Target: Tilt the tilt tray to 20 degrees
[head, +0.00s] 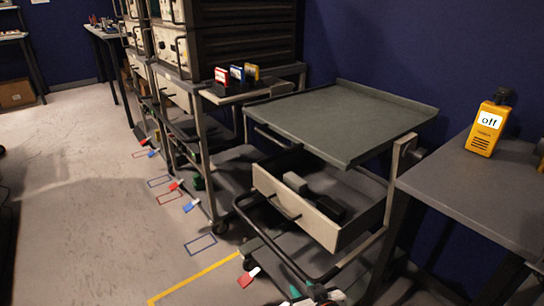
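The tilt tray (340,120) is a dark grey-green plate with a low raised rim along its back edge. It sits on top of a wheeled cart in the middle of the head view. It looks nearly level, but I cannot read its angle. A light bracket with a dark knob (413,155) is at its right side. Nothing lies on the tray.
Below the tray an open drawer (294,208) holds dark blocks and juts out frontward, above a black push bar. A grey table (470,185) with a yellow device (487,127) reading "off" stands close on the right.

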